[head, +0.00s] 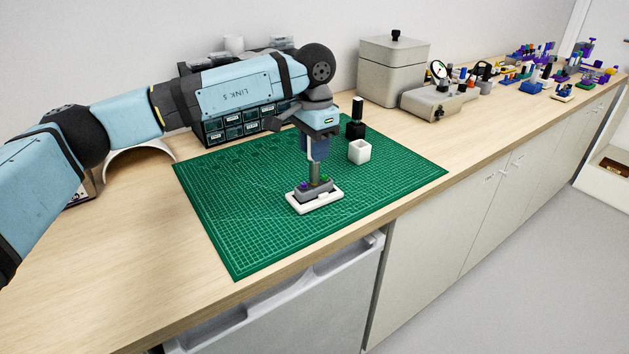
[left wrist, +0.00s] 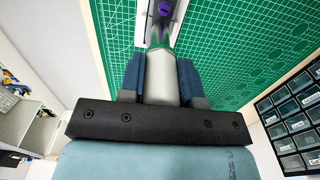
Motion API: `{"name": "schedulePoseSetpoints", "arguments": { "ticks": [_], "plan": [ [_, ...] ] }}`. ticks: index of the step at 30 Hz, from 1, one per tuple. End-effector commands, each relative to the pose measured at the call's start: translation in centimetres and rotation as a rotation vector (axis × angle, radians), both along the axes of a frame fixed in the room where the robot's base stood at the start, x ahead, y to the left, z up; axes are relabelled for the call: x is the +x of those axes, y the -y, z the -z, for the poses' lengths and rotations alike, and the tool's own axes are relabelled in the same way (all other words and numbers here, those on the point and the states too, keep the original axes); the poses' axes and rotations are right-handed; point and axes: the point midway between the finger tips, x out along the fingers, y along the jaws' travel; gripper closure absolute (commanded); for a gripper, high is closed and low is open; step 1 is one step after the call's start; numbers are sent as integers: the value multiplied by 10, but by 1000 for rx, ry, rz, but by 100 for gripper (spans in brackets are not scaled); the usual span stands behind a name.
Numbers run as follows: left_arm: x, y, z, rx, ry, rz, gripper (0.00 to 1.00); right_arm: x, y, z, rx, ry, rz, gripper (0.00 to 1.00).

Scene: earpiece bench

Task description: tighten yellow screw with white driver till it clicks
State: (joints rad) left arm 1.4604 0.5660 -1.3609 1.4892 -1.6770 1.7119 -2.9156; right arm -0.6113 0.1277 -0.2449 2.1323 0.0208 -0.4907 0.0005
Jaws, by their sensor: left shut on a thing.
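My left gripper (head: 317,147) points down over the mat, its dark blue fingers shut on the white driver (head: 315,172). In the left wrist view the driver's white handle (left wrist: 161,88) sits between the two fingers (left wrist: 160,78). Its grey shaft reaches down to a grey earpiece part (head: 321,189), which lies in a white tray (head: 316,205). A purple screw (left wrist: 165,8) and a green spot (head: 299,183) show on the part. No yellow screw can be made out, and the driver's tip is hidden or too small to judge contact. My right gripper is not in view.
The tray is on a green cutting mat (head: 250,210). Behind it are a white cup (head: 359,152) and a black upright thing (head: 356,120). Labelled drawers (head: 240,124) and a grey box (head: 393,72) stand at the back. The mat's front is clear.

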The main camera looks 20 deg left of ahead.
Motion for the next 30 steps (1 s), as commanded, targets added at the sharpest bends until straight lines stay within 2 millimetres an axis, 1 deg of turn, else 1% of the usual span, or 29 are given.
{"name": "schedulePoseSetpoints", "arguments": {
  "ticks": [3,7,10,30],
  "plan": [
    [0,0,-5,-1,1,0,97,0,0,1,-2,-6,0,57],
    [0,0,-7,0,0,-15,97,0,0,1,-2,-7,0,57],
    [0,0,-7,0,0,-109,97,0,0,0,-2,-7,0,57],
    [0,1,-7,0,-1,-1142,97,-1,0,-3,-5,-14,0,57]
  ]
}}
